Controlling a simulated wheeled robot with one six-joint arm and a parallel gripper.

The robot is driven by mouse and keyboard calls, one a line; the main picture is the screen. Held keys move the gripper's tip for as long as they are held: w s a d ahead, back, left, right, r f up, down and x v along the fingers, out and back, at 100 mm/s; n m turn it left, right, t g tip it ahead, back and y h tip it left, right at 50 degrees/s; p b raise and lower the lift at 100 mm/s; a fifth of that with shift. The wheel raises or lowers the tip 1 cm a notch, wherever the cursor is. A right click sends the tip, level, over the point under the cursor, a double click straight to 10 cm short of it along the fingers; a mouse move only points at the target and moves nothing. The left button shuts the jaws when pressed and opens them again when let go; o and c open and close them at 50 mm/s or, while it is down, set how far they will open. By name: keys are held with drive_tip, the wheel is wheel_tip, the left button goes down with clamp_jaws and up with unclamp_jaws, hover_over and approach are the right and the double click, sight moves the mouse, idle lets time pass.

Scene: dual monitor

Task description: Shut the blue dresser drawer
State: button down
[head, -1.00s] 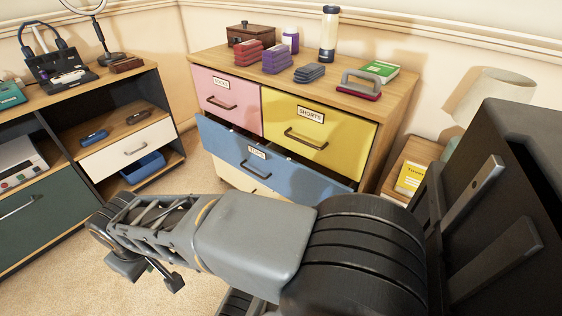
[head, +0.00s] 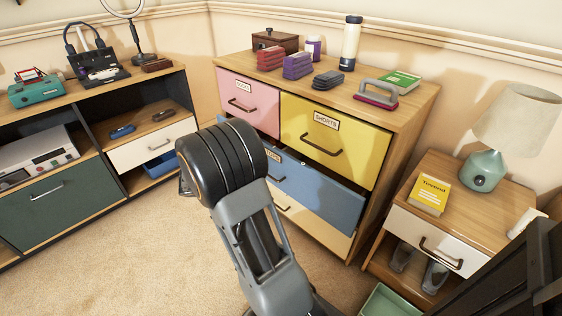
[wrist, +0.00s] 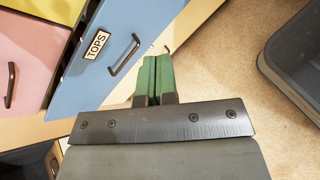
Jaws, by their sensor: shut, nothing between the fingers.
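The blue drawer (head: 325,196) of the wooden dresser (head: 405,125) stands partly open, with a dark gap above its front edge. My arm hides its left part in the head view. In the wrist view the blue front (wrist: 150,22) shows close up, with its "TOPS" label (wrist: 95,45) and dark handle (wrist: 124,55). My gripper (wrist: 155,60), with green fingers, is shut and empty. In the wrist view it is just right of the handle, near the edge of the blue front; I cannot tell if it touches. The fingers are not visible in the head view.
The pink drawer (head: 248,102) and yellow drawer (head: 335,140) are above, a cream drawer (head: 315,230) below. A nightstand (head: 490,205) with lamp (head: 482,170) stands right, a green bin (head: 388,302) before it. A shelf unit (head: 90,150) is left. Carpet (head: 130,250) is clear at left.

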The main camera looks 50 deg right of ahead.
drive_tip(key=w+d+f+n+t+h, duration=0.2)
drive_tip(key=w+d+f+n+h, duration=0.55)
drive_tip(key=d, duration=0.25)
drive_tip(key=n+b, duration=0.1)
drive_tip(key=b, duration=0.3)
approach(285, 157)
drive_tip(key=shift+t+y, duration=0.25)
drive_tip(key=shift+t, duration=0.15)
drive_tip(key=d, duration=0.6)
drive_tip(key=shift+s, duration=0.4)
drive_tip(key=shift+d+r+b, duration=0.15)
drive_tip(key=shift+d+b, duration=0.25)
drive_tip(key=shift+d, duration=0.35)
